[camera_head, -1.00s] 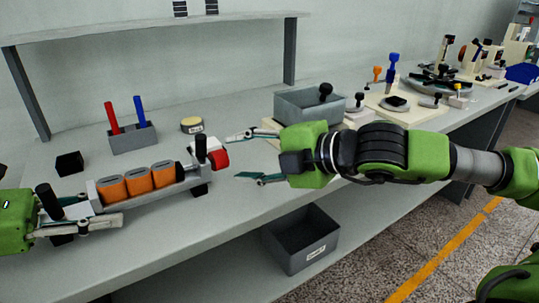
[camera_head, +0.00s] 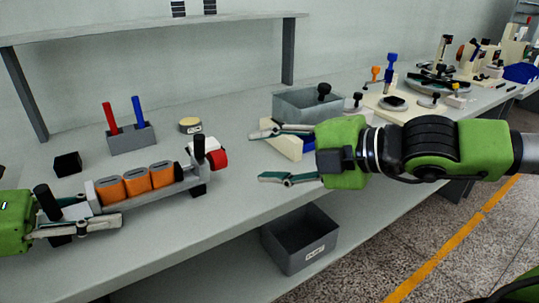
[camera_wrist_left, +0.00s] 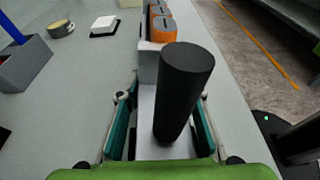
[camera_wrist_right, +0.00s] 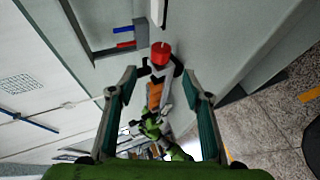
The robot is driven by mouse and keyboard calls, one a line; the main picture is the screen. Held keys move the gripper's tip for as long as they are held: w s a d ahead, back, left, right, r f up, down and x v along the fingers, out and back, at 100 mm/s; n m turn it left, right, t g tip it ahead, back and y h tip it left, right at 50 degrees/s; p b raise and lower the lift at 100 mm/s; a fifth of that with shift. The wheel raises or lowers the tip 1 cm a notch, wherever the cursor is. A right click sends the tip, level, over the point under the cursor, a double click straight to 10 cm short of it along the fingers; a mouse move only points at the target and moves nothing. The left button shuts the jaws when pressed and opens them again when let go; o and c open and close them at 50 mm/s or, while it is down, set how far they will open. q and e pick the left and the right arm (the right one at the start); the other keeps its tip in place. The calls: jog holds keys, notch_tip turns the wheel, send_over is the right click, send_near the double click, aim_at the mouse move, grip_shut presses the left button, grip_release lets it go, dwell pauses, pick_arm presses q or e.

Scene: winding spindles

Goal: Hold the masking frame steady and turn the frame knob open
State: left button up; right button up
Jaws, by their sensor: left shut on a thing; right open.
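The masking frame (camera_head: 187,183) is a grey bar holding orange spindles (camera_head: 137,181) in a row, with a black upright post at each end. The red frame knob (camera_head: 218,159) is at its right end and also shows in the right wrist view (camera_wrist_right: 161,52). My left gripper (camera_head: 88,215) is shut on the frame's left end, beside the black post (camera_wrist_left: 183,95), with fingers on either side of the grey bar. My right gripper (camera_head: 268,156) is open and empty, to the right of the knob and apart from it, its fingers pointing at it.
A grey holder (camera_head: 131,138) with a red and a blue marker stands behind the frame, near a black block (camera_head: 68,163) and a yellow-topped round tin (camera_head: 190,125). A grey bin (camera_head: 310,105) is behind my right gripper. An open bin (camera_head: 300,240) sits below the table edge.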

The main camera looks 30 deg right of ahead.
jog(key=w+d+r+m+g+h, duration=0.1)
jog(key=w+d+r+m+h, duration=0.1)
jog(key=w+d+m, duration=0.55)
jog(key=n+g, duration=0.5)
jog(key=g, duration=0.4)
send_near(222, 151)
jog(key=shift+y, duration=0.3)
jog(key=x, duration=1)
jog(key=shift+d+f, duration=0.3)
jog(key=shift+f, duration=0.15)
